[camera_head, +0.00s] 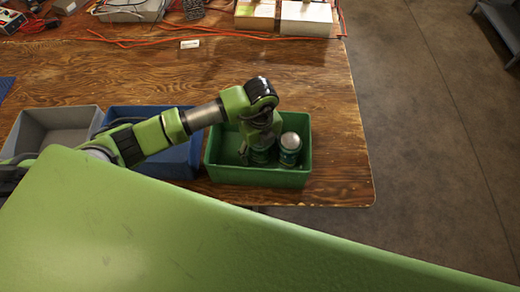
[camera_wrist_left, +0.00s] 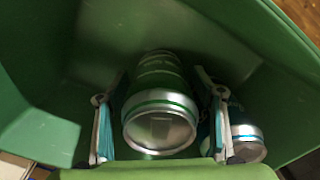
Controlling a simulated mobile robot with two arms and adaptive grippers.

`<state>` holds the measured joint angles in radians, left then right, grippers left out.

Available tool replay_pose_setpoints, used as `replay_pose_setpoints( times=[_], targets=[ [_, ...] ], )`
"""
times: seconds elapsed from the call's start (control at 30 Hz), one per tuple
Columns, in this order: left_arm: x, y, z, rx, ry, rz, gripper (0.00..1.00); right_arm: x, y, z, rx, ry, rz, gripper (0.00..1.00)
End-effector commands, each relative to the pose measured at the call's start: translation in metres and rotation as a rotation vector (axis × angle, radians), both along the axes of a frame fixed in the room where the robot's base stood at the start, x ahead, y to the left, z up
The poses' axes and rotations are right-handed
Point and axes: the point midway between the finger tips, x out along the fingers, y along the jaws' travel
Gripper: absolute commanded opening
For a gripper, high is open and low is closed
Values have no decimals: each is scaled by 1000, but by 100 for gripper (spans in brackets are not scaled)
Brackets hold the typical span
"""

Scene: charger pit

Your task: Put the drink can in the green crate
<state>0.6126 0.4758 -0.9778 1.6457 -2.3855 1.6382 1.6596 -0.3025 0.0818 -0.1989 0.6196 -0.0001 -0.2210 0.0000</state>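The green crate (camera_head: 258,178) stands on the wooden table near its front right corner. My left gripper (camera_head: 260,150) reaches down into it. In the left wrist view, a green and silver drink can (camera_wrist_left: 160,115) is between the fingers of my left gripper (camera_wrist_left: 160,125). The fingers stand open, with a small gap on each side of this can. A second can (camera_head: 290,149) stands inside the crate, just right of the gripper; it also shows in the left wrist view (camera_wrist_left: 246,140), beyond the right finger. The can bases are partly hidden. My right gripper is not in view.
A blue crate (camera_head: 180,163) and a grey crate (camera_head: 55,125) stand left of the green crate. Orange cables (camera_head: 150,43), boxes (camera_head: 305,18) and devices lie along the back. The middle of the table is clear.

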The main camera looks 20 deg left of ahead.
Motion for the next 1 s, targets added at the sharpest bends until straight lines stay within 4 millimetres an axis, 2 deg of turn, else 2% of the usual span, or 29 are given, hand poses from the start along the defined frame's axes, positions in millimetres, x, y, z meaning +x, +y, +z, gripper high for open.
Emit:
replay_pose_setpoints(
  times=[0.2,0.37,0.8,1.0],
  targets=[
    [0,0,1,0,0,0,62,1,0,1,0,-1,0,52],
    [1,-1,12,-2,-2,0,62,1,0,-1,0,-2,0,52],
    [1,0,100,-1,-5,-1,62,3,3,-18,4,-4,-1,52],
    [1,-1,120,-1,-1,0,62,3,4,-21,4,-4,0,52]
  ],
)
